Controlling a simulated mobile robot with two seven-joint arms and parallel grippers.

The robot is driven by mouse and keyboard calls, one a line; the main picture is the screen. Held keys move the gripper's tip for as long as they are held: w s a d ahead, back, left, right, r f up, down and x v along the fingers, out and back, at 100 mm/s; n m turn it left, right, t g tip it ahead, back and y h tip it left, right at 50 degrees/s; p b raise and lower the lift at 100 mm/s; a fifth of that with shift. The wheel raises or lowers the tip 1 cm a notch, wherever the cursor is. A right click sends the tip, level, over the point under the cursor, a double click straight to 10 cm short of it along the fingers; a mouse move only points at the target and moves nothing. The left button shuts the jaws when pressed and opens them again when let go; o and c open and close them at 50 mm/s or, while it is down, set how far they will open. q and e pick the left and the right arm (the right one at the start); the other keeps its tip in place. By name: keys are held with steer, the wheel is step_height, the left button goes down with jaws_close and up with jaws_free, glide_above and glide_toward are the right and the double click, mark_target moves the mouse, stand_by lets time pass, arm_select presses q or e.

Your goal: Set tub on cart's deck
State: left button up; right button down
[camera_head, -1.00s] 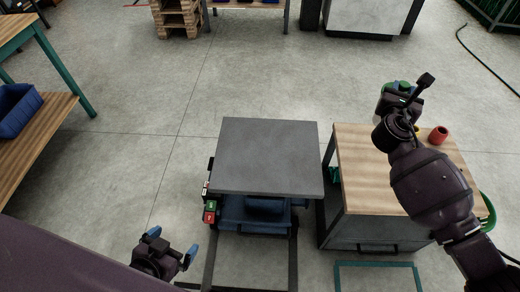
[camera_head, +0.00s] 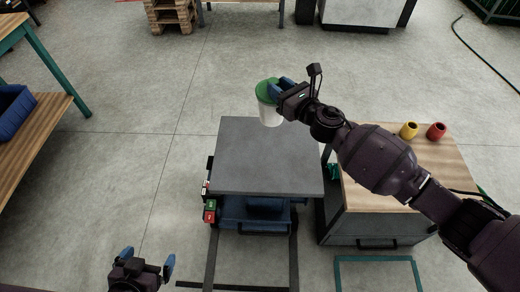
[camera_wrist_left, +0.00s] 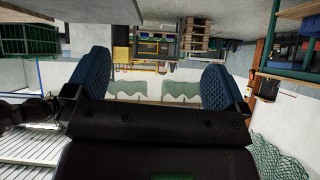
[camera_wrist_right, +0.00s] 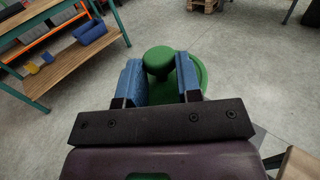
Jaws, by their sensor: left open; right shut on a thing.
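The tub (camera_head: 270,112) is white with a green lid. My right gripper (camera_head: 276,90) is shut on it and holds it near the far edge of the cart's grey deck (camera_head: 265,165); I cannot tell its exact height. In the right wrist view the tub's green lid and knob (camera_wrist_right: 158,62) show between the blue fingers. The deck is flat and empty, on a blue base. My left gripper (camera_head: 146,262) is open and empty at the lower left, nearer than the cart. Its blue fingers also show apart in the left wrist view (camera_wrist_left: 158,88).
A wood-topped cabinet (camera_head: 440,165) stands right of the cart, with a yellow cup (camera_head: 408,130) and a red cup (camera_head: 437,131) on it. A wooden bench (camera_head: 40,140) with a blue bin (camera_head: 12,112) is at the left.

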mark_target(277, 116)
steer(key=shift+s+a+n+g+y, duration=0.3)
steer(key=shift+a+n+y, duration=0.05)
steer(key=shift+n+y, duration=0.05)
step_height(277, 116, down, 9)
steer(key=b, duration=0.3)
steer(key=shift+s+b, duration=0.15)
steer(key=shift+b, duration=0.25)
step_height(277, 116, down, 11)
steer(key=b, duration=0.5)
steer(key=shift+f, duration=0.15)
steer(key=c, duration=1.2)
jaws_free()
arm_select(q)
steer(key=shift+m, duration=0.8)
steer(key=f, duration=0.5)
steer(key=shift+w+d+f, duration=0.25)
steer(key=shift+w+d, duration=0.05)
steer(key=shift+w, duration=0.05)
arm_select(e)
steer(key=o, duration=0.4)
